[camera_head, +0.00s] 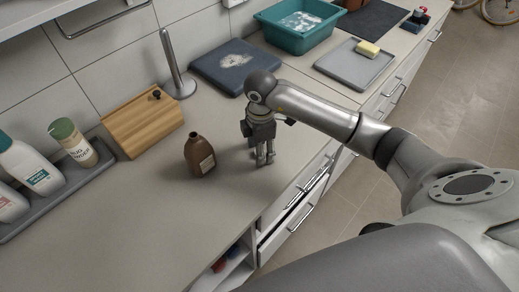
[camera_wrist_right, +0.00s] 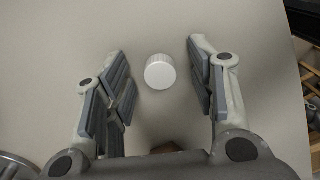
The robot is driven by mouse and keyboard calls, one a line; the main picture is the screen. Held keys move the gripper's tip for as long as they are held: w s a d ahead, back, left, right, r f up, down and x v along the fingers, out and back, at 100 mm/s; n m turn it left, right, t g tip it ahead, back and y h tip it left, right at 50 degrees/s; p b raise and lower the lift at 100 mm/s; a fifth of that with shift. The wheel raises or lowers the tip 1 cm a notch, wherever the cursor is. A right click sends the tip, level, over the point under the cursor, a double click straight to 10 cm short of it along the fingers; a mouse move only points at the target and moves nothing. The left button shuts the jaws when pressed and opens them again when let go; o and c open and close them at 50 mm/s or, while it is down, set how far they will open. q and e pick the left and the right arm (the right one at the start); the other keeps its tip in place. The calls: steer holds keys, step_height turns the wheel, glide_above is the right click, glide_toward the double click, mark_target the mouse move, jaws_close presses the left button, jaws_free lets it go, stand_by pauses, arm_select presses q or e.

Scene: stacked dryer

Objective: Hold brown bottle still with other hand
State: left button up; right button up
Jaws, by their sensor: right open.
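The brown bottle (camera_head: 200,156) stands upright on the counter, with a pale label and no cap visible on its neck. My right gripper (camera_head: 264,161) points down over the counter, just right of the bottle and apart from it. In the right wrist view its fingers (camera_wrist_right: 160,82) are open, with a white ribbed round cap (camera_wrist_right: 160,72) between them and touching neither. A small brown patch at the bottom edge of that view may be the bottle, mostly hidden by the gripper. My left gripper is not in view.
A wooden block (camera_head: 143,125) and a paper towel stand (camera_head: 179,82) are behind the bottle. A grey tray (camera_head: 60,196) with detergent containers lies left. A dark blue board (camera_head: 236,66) is further back. An open drawer (camera_head: 300,198) is below the front edge. Counter left of the bottle is clear.

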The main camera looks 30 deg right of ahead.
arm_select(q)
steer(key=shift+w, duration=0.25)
arm_select(e)
steer(key=c, duration=0.7)
steer(key=shift+c, duration=0.2)
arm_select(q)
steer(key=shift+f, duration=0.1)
arm_select(e)
steer(key=shift+r, duration=0.15)
steer(key=shift+r+b, duration=0.2)
steer(key=shift+b, duration=0.15)
step_height(320, 180, up, 2)
steer(key=shift+w+r+b, duration=0.1)
steer(key=shift+r+b, duration=0.05)
steer(key=shift+b, duration=0.55)
arm_select(q)
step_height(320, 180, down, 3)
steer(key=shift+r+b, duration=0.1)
steer(key=shift+b, duration=0.45)
arm_select(e)
steer(key=s+r, duration=1)
steer(key=s, duration=0.4)
steer(key=shift+a, duration=0.25)
